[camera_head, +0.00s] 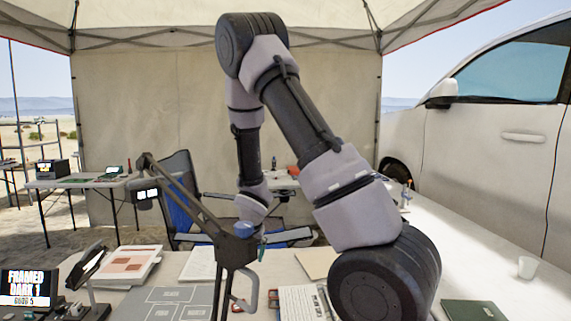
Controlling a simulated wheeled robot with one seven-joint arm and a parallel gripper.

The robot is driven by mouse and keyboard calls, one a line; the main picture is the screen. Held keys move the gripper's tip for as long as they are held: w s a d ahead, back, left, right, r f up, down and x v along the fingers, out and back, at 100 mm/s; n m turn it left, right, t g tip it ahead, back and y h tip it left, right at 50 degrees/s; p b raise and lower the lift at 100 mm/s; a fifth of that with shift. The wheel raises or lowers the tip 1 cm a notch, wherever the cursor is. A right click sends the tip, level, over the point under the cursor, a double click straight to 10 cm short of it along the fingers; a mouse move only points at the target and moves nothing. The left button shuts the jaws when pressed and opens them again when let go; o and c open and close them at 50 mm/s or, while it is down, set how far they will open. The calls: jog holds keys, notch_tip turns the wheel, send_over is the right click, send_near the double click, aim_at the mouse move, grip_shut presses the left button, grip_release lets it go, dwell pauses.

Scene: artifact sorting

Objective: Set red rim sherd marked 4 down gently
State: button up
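My arm rises from the lower right, bends over at the top and comes down near the middle of the table. My gripper (236,297) appears as dark parts pointing down below the pale wrist, close over the table. A small reddish spot shows near its fingertips. I cannot tell whether it is the red rim sherd, and no mark 4 can be read. Whether the fingers hold anything is unclear.
A grey mat (165,296) with outlined squares lies left of my gripper. A dark jointed stand (185,199) reaches close to my wrist.

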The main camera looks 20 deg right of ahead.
jog(key=s+d+r+m, duration=0.2)
jog(key=s+r+m, duration=0.1)
jog(key=r+m, duration=0.4)
jog(key=s+d+r+m, duration=0.25)
jog(key=r+m, duration=0.35)
jog(key=r, duration=0.3)
jog(key=s+d+r+m, duration=0.1)
jog(key=s+r+m, duration=0.3)
jog(key=r+m, duration=0.3)
jog(key=s+a+r+m+t+y, duration=0.1)
jog(key=s+a+r+m+y, duration=0.1)
jog(key=s+r+m, duration=0.9)
jog(key=s+m, duration=0.2)
jog(key=s, duration=0.3)
jog(key=shift+s+a+r+m+t, duration=0.2)
jog(key=shift+m+t, duration=0.1)
